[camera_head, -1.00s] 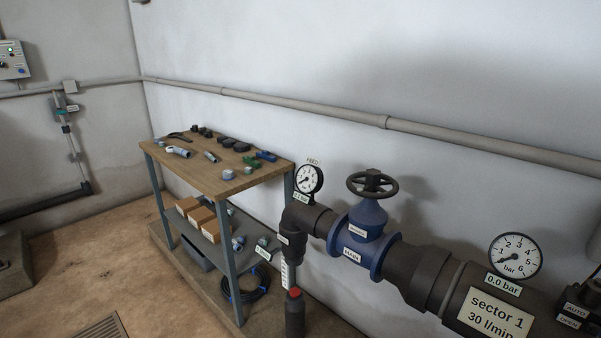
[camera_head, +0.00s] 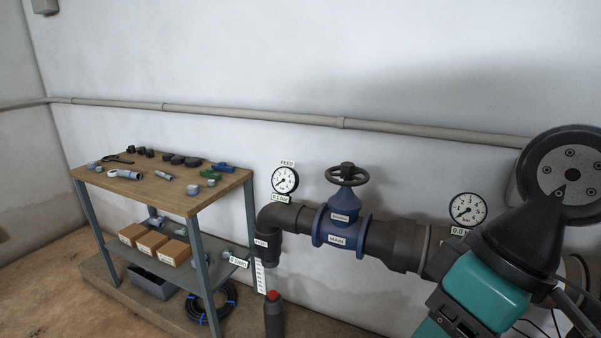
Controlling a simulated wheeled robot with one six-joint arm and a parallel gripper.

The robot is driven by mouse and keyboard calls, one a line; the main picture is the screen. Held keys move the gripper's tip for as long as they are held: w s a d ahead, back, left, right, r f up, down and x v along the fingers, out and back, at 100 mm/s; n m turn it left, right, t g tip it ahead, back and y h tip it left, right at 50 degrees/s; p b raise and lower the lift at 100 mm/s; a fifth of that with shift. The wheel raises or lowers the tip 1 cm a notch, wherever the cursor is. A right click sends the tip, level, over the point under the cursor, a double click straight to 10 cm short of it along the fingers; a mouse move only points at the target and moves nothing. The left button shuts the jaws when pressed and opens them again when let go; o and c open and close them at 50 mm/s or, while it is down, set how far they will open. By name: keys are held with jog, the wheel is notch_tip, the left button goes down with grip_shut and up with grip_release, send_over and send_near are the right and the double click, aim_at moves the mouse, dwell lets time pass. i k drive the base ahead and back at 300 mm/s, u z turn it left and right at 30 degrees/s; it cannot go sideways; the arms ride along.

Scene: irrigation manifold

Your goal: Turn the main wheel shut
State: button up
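The main wheel (camera_head: 347,175) is a black spoked handwheel. It sits on top of a blue valve body (camera_head: 342,218) in the dark horizontal pipe, in the middle of the head view. A part of my arm (camera_head: 500,260), teal and black, fills the lower right of the view. It stands to the right of the valve, apart from the wheel, and hides the right end of the pipe. My gripper's fingers are not in the picture.
A feed gauge (camera_head: 285,180) stands left of the valve, and another gauge (camera_head: 468,209) right of it, beside my arm. A workbench (camera_head: 165,197) with fittings stands at the left. A red-capped dark post (camera_head: 273,315) rises below the pipe. A wall pipe (camera_head: 250,116) runs behind.

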aim_at(348, 170)
jog(key=z, duration=0.5)
jog(key=i, duration=0.75)
jog(key=u, duration=1.55)
